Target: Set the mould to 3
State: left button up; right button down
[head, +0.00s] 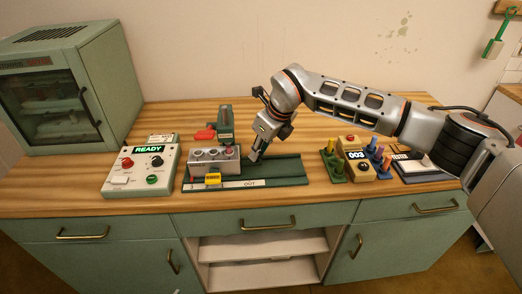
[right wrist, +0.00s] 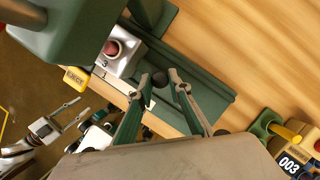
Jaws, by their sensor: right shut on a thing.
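The mould (head: 212,161) is a silver block with several round cavities on top, on the green rail (head: 285,170). In the right wrist view its near end (right wrist: 118,58) shows a reddish round thing in a cavity and a numeral 3. My right gripper (head: 256,156) is at the mould's right end, over the rail. My left gripper (right wrist: 75,115) shows small there, fingers apart.
A control box (head: 145,168) reading READY stands left, in front of a green oven (head: 60,85). A yellow EJECT tag (head: 213,179) is at the rail's front. Right of the rail are a 003 display (head: 356,155) and coloured pegs. The rail's right part is clear.

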jog(key=c, duration=1.9)
grip_release()
jog(key=shift+a+r, duration=0.1)
jog(key=shift+a, duration=0.3)
jog(key=shift+d, duration=0.2)
jog(key=v, duration=1.2)
jog(key=shift+a, duration=0.1)
